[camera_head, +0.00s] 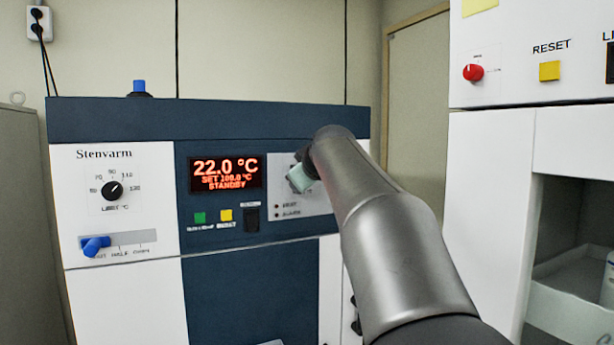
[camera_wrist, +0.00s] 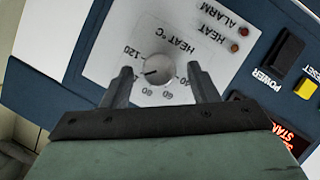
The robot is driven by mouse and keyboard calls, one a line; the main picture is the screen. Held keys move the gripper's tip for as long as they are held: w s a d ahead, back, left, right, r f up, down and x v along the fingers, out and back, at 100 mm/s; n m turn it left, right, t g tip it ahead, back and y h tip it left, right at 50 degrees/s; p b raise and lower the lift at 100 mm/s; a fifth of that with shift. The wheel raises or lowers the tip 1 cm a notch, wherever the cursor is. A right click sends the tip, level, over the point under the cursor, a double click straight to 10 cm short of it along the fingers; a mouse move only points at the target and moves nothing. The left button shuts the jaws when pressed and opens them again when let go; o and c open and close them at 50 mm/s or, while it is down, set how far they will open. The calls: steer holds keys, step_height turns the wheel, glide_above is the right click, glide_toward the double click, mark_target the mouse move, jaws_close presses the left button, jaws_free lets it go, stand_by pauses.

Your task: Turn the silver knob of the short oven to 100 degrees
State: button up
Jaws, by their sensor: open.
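The short oven (camera_head: 120,120) is a blue and white cabinet marked Stenvarm. Its display (camera_head: 226,173) reads 22.0 °C, SET 100.0 °C, STANDBY. The round silver HEAT °C knob (camera_wrist: 158,67) is in the middle of the wrist view on a pale dial plate (camera_wrist: 185,25). Its dark pointer mark points left, between the 120 and 80 labels, where my left finger covers the scale. My gripper (camera_head: 299,178) is open, its fingers on either side of the knob with gaps; I cannot tell their depth. In the head view my gripper and arm hide the knob.
A black LIMIT °C knob (camera_head: 112,190) and a blue lever (camera_head: 95,245) are on the oven's left. Green (camera_head: 200,217) and yellow (camera_head: 225,215) buttons and a black POWER switch (camera_head: 252,218) sit below the display. A taller white unit (camera_head: 490,180) stands at right.

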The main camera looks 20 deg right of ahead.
steer(key=b+v, duration=0.3)
steer(key=v, duration=1.4)
steer(key=shift+s+b, duration=0.25)
steer(key=shift+b, duration=0.15)
steer(key=shift+f, duration=0.1)
steer(key=s+a+f+m+g+y, duration=0.1)
steer(key=a+f+g, duration=0.25)
steer(key=f, duration=1.05)
steer(key=a+f+m+g+y, duration=0.1)
steer(key=a+f+g+y, duration=0.2)
steer(key=f, duration=1.1)
steer(key=s+a+f+m+g, duration=0.1)
steer(key=s+a+f+g, duration=0.2)
steer(key=s+f, duration=0.6)
steer(key=s+a+f+m+g, duration=0.1)
steer(key=s+a+f+g, duration=0.3)
steer(key=s+f, duration=0.6)
step_height(320, 180, down, 7)
steer(key=shift+a+r+h, duration=0.1)
steer(key=shift+a+h, duration=0.3)
